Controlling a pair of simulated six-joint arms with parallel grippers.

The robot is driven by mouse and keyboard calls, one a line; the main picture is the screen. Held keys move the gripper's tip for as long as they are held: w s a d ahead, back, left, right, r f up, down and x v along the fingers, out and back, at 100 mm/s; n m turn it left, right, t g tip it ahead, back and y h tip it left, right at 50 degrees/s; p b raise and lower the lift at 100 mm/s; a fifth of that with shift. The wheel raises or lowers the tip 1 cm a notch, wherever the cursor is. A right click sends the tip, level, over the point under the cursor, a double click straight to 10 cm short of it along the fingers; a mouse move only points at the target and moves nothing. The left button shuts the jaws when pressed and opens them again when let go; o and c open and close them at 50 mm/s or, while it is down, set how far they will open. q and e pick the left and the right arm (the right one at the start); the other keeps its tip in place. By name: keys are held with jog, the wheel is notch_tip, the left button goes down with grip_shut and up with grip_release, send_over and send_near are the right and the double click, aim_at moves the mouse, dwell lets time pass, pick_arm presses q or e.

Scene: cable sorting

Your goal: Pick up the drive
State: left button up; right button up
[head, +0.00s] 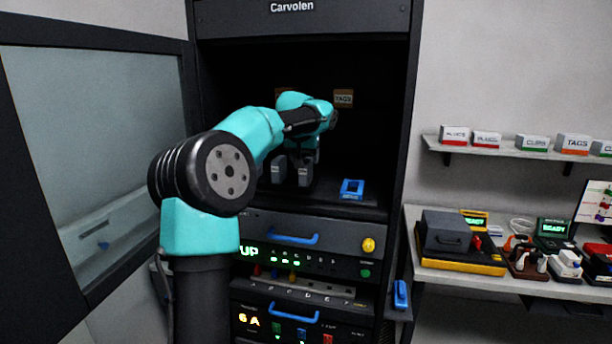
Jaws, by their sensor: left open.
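A small blue item with a dark recess, perhaps the drive (352,188), lies on the floor of the open rack bay (375,198), towards its right side. I cannot tell for sure that it is the drive. My left gripper (292,172) is inside the bay, to the left of the blue item and apart from it. It points down with its two grey fingers spread, and I see nothing between them. Part of the gripper is dark and partly hidden by my arm. My right gripper is not in view.
Below the bay are rack units with blue handles (294,239). Another blue item (400,294) sits at the rack's right side. A glass door (100,130) stands open at left. A bench (480,284) with tools and a wall shelf (510,151) with boxes are at right.

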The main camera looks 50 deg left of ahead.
aim_at(306, 161)
pick_arm(q)
jog(key=x, duration=0.4)
jog(key=shift+a, duration=0.1)
dwell(0.3)
jog(key=c, duration=1.1)
jog(key=shift+c, duration=0.2)
